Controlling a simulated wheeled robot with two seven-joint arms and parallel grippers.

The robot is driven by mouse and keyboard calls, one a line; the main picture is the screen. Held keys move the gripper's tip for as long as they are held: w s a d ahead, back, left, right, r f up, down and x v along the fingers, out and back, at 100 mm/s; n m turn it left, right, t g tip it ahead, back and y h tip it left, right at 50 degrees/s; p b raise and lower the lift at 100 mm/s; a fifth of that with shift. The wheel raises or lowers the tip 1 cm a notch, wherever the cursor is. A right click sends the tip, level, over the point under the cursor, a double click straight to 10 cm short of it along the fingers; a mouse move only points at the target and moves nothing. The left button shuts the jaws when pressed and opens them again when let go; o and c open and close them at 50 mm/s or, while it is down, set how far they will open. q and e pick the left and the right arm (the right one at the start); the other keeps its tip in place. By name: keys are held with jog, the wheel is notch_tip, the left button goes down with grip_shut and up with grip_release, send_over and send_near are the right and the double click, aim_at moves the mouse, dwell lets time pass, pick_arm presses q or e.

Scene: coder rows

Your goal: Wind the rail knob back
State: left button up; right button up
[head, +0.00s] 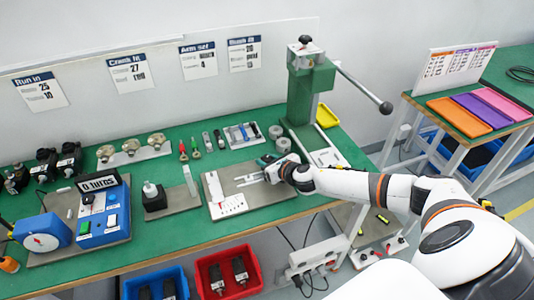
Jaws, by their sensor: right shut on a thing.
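A grey base plate (268,199) on the green bench carries a pale rail fixture (246,180) and a white scale card (232,204). My right gripper (268,163) is at the far right part of this plate, at the right end of the rail fixture. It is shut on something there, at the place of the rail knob. The knob itself is hidden by the gripper and wrist, so its turn cannot be seen. My left gripper is not in view.
A green lever press (300,92) stands behind, its long handle (362,90) reaching right. A black block with a knob (154,197) and a blue device (103,212) stand left. Red (200,271) and blue (131,290) bins are below the front edge.

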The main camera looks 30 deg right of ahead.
jog(key=m+h+p, duration=0.3)
jog(key=h, duration=0.1)
jog(key=shift+a+r+m+p, duration=0.15)
jog(key=shift+r+m+p, duration=0.05)
jog(key=shift+m+p, duration=0.2)
jog(key=m+g+h+p, duration=0.1)
jog(key=m+h, duration=0.1)
jog(key=h, duration=0.1)
jog(key=shift+f+m+g, duration=0.1)
jog(key=shift+m+g, duration=0.2)
jog(key=m+g+h, duration=0.1)
jog(key=m+h, duration=0.1)
jog(key=shift+f+m+g+h+p, duration=0.1)
jog(key=shift+m+g+h+p, duration=0.2)
jog(key=shift+m+g+h, duration=1)
jog(key=shift+m, duration=0.1)
jog(key=shift+m+g, duration=0.3)
jog(key=o, duration=1)
jog(key=shift+c, duration=0.2)
